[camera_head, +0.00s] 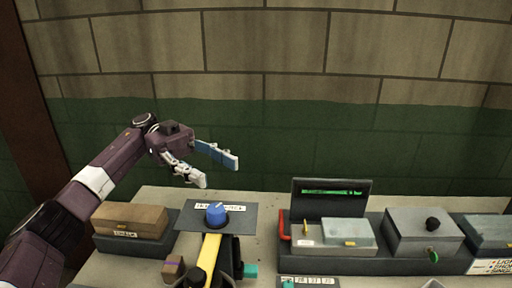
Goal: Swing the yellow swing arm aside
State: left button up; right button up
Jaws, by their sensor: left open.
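The yellow swing arm (209,254) is a yellow bar at the bottom centre-left, running down and slightly left from just below a blue knob (216,213). Its near end runs toward the picture's bottom edge. My left gripper (220,170) is above and behind the knob, apart from the bar. Its fingers are spread and nothing is between them. My right gripper is not in view.
A brown box (129,219) stands left of the dark knob panel (245,217). A small brown block (173,268) is left of the bar. Grey boxes, a red handle (284,225) and a dark display (332,193) stand to the right. A brick wall is behind.

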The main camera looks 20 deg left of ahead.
aim_at(209, 251)
jog(key=k, duration=2)
